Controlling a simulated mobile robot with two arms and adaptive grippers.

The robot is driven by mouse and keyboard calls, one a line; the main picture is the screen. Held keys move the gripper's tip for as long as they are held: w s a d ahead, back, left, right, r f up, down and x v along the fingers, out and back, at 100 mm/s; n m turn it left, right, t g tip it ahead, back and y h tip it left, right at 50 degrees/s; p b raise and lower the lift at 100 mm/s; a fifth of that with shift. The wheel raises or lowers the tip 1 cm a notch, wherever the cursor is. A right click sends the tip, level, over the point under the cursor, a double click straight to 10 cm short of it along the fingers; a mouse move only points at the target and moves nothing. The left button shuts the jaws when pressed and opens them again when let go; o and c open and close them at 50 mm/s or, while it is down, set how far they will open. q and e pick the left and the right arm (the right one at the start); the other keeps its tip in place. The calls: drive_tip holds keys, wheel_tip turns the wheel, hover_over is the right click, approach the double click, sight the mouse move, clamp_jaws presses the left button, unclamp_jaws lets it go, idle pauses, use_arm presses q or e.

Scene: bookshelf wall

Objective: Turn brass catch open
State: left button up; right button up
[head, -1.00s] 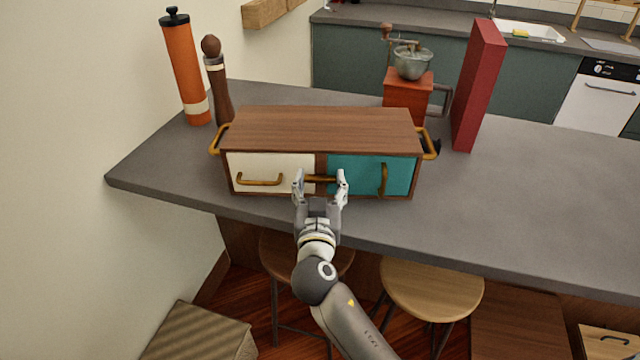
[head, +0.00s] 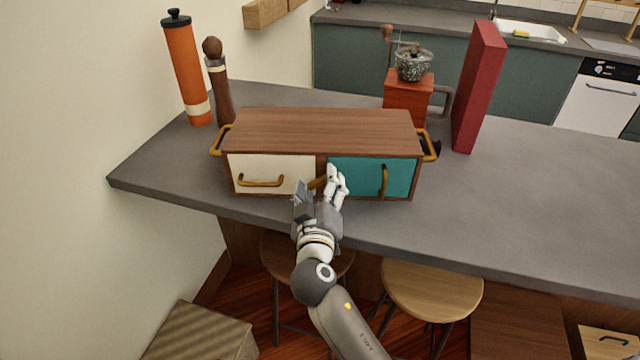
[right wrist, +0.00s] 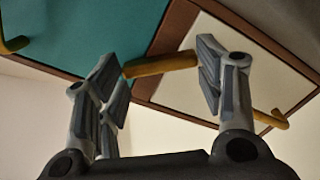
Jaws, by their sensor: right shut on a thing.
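The brass catch (head: 317,183) is a short bar on the wooden strip between the cream door (head: 285,167) and the teal door (head: 353,177) of the wooden cabinet (head: 320,128). It is tilted, its right end higher in the head view. My right gripper (head: 319,181) is shut on the catch, one finger at each end, and is rolled the same way. The fingers partly hide the catch in the head view. In the right wrist view, the catch (right wrist: 160,65) spans between the fingertips. Both doors look closed. My left gripper is not in view.
A brass pull (head: 261,181) is on the cream door and another (head: 383,181) on the teal door. The cabinet stands near the front edge of the grey counter (head: 520,210). A grinder (head: 408,97) and a red box (head: 478,90) stand behind. Stools (head: 430,285) are below.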

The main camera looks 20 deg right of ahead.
drive_tip(key=n+p, duration=0.2)
drive_tip(key=n, duration=0.3)
drive_tip(key=shift+n, duration=0.3)
drive_tip(key=n+p, duration=0.1)
drive_tip(key=n, duration=0.3)
drive_tip(key=shift+a+f+n+p, duration=0.1)
drive_tip(key=shift+f+n+p, duration=0.05)
drive_tip(key=shift+n+p, duration=0.25)
drive_tip(key=shift+n, duration=0.3)
drive_tip(key=o, duration=1)
drive_tip(key=shift+s, duration=0.1)
drive_tip(key=v, duration=1.1)
drive_tip(key=shift+s+a, duration=0.1)
drive_tip(key=shift+s, duration=0.3)
